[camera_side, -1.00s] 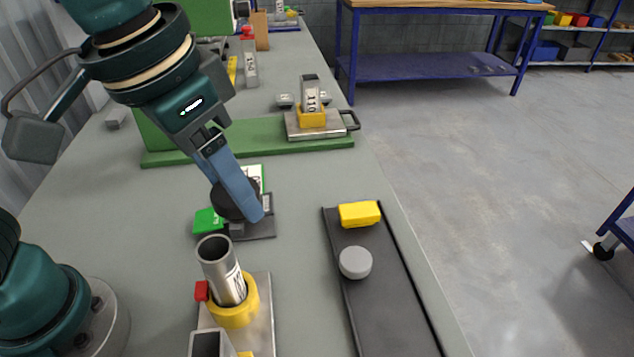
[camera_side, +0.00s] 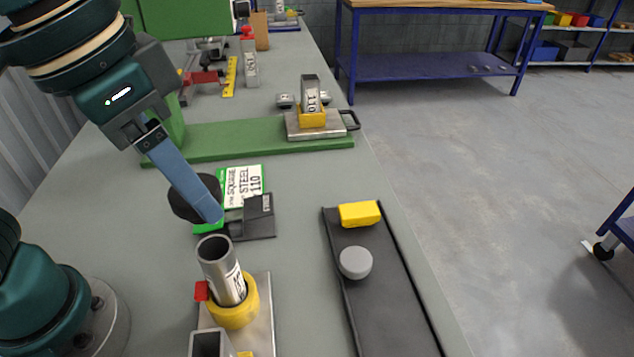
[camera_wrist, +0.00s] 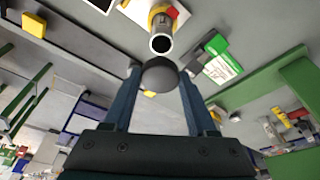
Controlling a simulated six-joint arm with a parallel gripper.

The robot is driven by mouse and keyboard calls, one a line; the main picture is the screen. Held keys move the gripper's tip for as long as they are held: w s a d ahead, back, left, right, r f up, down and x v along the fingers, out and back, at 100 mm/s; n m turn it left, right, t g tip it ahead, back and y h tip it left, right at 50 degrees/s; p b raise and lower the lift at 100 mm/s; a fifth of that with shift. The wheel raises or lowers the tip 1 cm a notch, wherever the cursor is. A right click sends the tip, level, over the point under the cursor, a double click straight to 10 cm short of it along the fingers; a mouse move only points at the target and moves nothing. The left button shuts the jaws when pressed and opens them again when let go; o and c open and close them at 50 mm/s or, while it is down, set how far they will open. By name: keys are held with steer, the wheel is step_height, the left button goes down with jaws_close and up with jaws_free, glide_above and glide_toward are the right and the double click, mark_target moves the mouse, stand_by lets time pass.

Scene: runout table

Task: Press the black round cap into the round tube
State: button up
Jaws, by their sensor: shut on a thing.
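My gripper (camera_side: 207,203) is shut on the black round cap (camera_side: 190,197) and holds it above the table, up and left of the round tube. The cap shows as a dark dome between the two blue fingers in the wrist view (camera_wrist: 160,74). The round tube (camera_side: 218,264) is a grey metal pipe, open at the top, standing slightly tilted in a yellow collar (camera_side: 236,309) on a metal plate. Its open mouth shows just beyond the cap in the wrist view (camera_wrist: 161,43). The cap and the tube are apart in the side view.
A square tube (camera_side: 207,344) stands in front of the round tube. A green and white label card (camera_side: 243,184) and a dark grey block (camera_side: 257,214) lie behind. A black tray (camera_side: 385,300) at right holds a yellow block (camera_side: 359,214) and a grey round cap (camera_side: 356,263).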

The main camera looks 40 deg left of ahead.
mark_target(199, 218)
steer(key=shift+f, duration=2.05)
steer(key=shift+f, duration=0.9)
steer(key=shift+r, duration=0.2)
steer(key=shift+r, duration=0.4)
steer(key=shift+f, duration=0.55)
stand_by(1.1)
steer(key=o, duration=1.4)
